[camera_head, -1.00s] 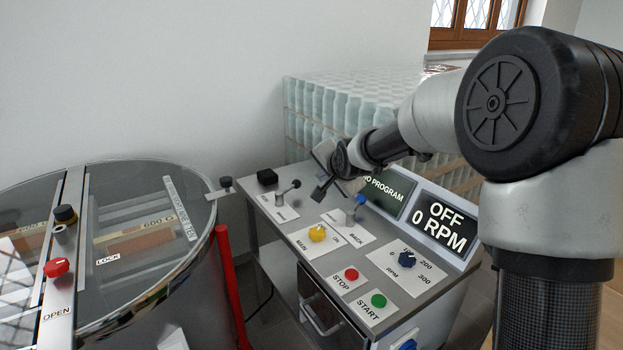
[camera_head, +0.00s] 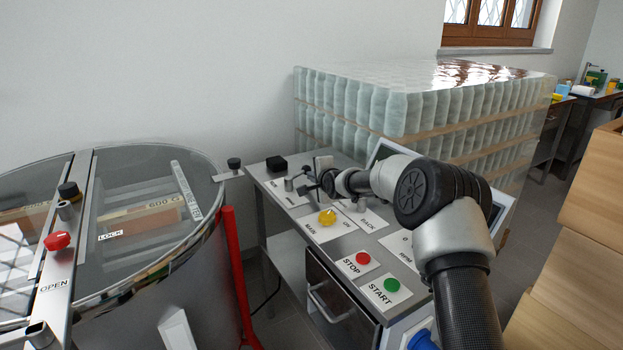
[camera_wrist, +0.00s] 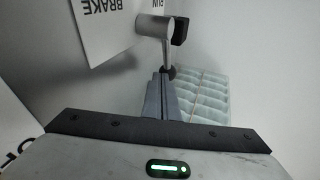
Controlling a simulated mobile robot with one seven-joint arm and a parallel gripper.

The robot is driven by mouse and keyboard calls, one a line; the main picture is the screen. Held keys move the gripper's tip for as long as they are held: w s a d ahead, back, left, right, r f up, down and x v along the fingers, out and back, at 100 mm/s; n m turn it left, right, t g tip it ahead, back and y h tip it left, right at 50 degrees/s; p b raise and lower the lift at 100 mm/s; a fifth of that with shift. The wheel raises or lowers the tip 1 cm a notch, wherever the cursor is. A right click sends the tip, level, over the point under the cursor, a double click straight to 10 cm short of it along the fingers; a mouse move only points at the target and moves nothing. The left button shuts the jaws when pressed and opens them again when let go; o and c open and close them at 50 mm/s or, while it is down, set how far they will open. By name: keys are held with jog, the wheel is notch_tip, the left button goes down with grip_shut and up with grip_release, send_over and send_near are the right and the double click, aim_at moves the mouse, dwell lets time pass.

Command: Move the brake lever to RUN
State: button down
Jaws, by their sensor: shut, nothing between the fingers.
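The brake lever (camera_head: 289,184) stands on the back left of the grey console, on a white plate (camera_head: 282,191) lettered for RUN and BRAKE. In the wrist view its grey hub (camera_wrist: 153,26) is at top centre, beside the BRAKE (camera_wrist: 103,14) and RUN lettering. Its thin arm ends in a dark knob (camera_wrist: 169,73). My gripper (camera_head: 314,186) is just right of the lever, low over the console. In the wrist view its shut, empty fingers (camera_wrist: 163,80) have their tips right by the knob; whether they touch it I cannot tell.
A black box (camera_head: 276,163) is behind the lever. A lidded drum (camera_head: 150,240) stands left, a wrapped jar pallet (camera_head: 420,100) behind.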

jog(key=shift+w+a+f, duration=0.2)
jog(key=shift+w, duration=0.35)
jog(key=shift+w+a+f+b, duration=0.1)
jog(key=shift+w+b, duration=0.15)
jog(key=shift+b, duration=0.25)
jog(key=shift+w+a, duration=0.2)
jog(key=shift+w, duration=0.15)
jog(key=shift+d, duration=0.2)
